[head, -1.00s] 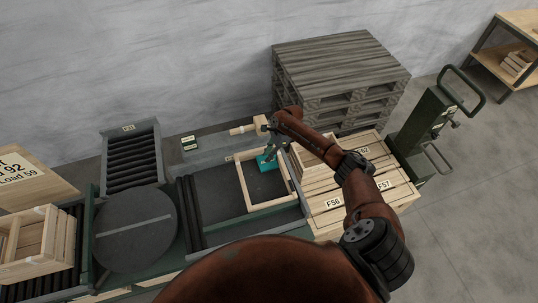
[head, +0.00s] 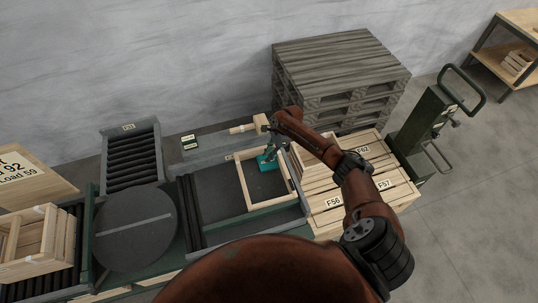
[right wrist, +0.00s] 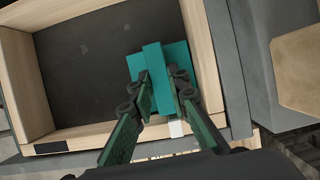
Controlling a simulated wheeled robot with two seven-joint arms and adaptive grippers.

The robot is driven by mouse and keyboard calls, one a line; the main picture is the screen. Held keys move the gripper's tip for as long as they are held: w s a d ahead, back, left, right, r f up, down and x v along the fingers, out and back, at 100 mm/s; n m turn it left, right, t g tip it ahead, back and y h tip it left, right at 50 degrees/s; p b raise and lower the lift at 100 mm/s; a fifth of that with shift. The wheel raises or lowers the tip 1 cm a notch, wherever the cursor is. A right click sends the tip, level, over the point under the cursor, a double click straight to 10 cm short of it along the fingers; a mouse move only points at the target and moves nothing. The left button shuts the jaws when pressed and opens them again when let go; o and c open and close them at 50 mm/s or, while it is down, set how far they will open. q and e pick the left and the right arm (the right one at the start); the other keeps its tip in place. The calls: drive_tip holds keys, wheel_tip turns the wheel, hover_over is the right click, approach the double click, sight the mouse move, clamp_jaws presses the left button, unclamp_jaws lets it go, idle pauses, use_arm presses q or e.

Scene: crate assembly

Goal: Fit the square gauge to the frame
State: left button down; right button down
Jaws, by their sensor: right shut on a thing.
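The teal square gauge (head: 268,163) has a flat plate and a raised rib. It is at the far right inner corner of the pale wooden frame (head: 270,203), which lies on the dark bed. My right gripper (head: 270,152) is shut on the gauge. In the right wrist view the two fingers (right wrist: 164,97) pinch the rib of the gauge (right wrist: 153,62). The plate's edge lies close against one frame rail (right wrist: 203,60); contact along the other rail (right wrist: 100,137) is partly hidden by the fingers. My left gripper is out of view.
A round dark turntable (head: 135,229) and a slatted crate (head: 36,243) are to the left. A roller rack (head: 131,158) stands behind. Wooden crates (head: 365,190) and stacked pallets (head: 340,65) are close on the right. The bed inside the frame is otherwise clear.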

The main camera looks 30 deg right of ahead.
drive_tip(key=c, duration=1.8)
unclamp_jaws()
drive_tip(key=shift+o, duration=0.2)
drive_tip(key=shift+f, duration=0.1)
wheel_tip(320, 180, up, 8)
drive_tip(key=p, duration=0.9)
